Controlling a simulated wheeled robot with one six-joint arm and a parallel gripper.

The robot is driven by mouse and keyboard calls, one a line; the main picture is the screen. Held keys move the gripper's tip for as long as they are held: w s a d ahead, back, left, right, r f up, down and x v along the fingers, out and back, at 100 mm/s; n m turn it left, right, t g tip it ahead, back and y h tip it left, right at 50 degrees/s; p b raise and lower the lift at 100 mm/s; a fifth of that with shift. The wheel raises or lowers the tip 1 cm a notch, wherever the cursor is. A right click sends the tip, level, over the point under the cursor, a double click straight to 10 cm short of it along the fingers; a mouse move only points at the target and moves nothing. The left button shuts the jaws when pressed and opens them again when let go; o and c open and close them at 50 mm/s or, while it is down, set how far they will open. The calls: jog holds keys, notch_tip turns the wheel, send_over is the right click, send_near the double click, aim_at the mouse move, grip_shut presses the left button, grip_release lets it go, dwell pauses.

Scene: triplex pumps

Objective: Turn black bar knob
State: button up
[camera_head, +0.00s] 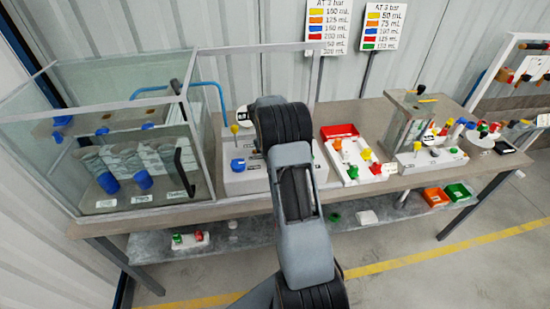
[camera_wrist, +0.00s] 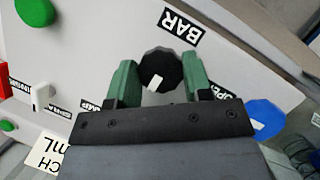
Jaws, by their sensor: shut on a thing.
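The black bar knob (camera_wrist: 158,66) is a round, many-sided knob with a white mark, on a light panel under a "BAR" label (camera_wrist: 181,25) in the wrist view. My gripper (camera_wrist: 160,72) has its two green fingers on either side of the knob and is shut on it. In the head view my arm covers the middle of the bench, so the knob and gripper are hidden there.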

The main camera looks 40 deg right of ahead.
jog(key=shift+s+n, duration=0.1)
jog(key=shift+n, duration=0.2)
dwell(0.4)
jog(key=o, duration=0.9)
jog(key=v, duration=1.3)
jog(key=shift+a+r+b, duration=0.2)
jog(key=shift+r+b, duration=0.2)
